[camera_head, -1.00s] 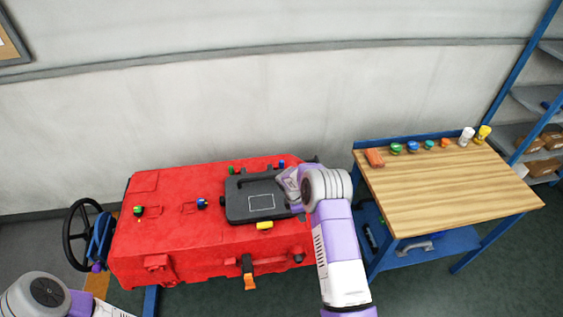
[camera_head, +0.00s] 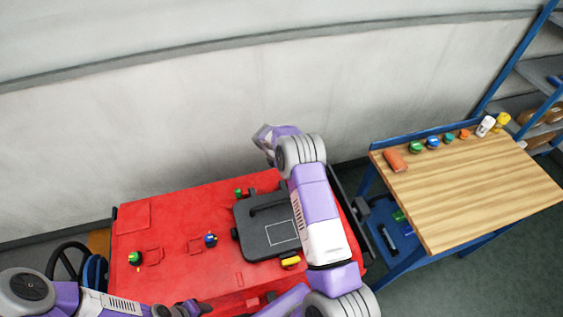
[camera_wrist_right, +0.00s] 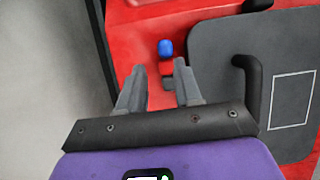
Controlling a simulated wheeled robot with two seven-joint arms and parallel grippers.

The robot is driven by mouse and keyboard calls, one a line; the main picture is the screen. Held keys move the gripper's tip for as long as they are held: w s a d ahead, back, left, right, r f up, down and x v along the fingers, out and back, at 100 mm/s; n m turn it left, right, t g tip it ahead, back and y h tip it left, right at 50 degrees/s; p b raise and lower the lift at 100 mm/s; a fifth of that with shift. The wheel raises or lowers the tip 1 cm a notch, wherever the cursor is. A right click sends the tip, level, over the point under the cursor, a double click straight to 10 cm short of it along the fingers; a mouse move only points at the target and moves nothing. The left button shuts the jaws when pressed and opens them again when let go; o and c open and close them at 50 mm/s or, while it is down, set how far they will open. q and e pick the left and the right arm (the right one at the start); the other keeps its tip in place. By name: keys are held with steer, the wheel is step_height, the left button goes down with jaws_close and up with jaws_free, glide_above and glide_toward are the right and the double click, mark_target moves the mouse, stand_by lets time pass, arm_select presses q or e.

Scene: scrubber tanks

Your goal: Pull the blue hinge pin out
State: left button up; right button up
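The blue hinge pin (camera_wrist_right: 165,48) stands in a small red hinge (camera_wrist_right: 168,70) at the edge of the dark grey lid (camera_wrist_right: 222,60), in the right wrist view. My right gripper (camera_wrist_right: 160,82) is open and empty. The pin lies just beyond its fingertips, roughly between them, and I see no contact. In the head view my right arm hides this pin; the lid (camera_head: 252,238) lies shut on the red tank (camera_head: 180,215). My left gripper (camera_head: 188,309) is at the bottom edge of the head view, partly cut off; its opening is unclear.
A green-topped fitting (camera_head: 238,192) sits beside the lid. A blue one (camera_head: 210,239) and another green one (camera_head: 135,258) are farther left. A yellow latch (camera_head: 290,261) is at the lid's front. A wooden bench (camera_head: 470,185) with small coloured parts stands right. The wall (camera_head: 150,120) is behind.

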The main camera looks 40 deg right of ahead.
steer(key=shift+s+r, duration=0.1)
steer(key=shift+s+d, duration=0.15)
steer(key=shift+s, duration=0.2)
steer(key=b+x, duration=0.3)
steer(key=x, duration=0.4)
steer(key=shift+s, duration=0.1)
arm_select(q)
steer(key=f, duration=0.1)
steer(key=s+f, duration=0.1)
steer(key=f, duration=0.1)
steer(key=shift+r, duration=0.1)
arm_select(e)
jaws_close()
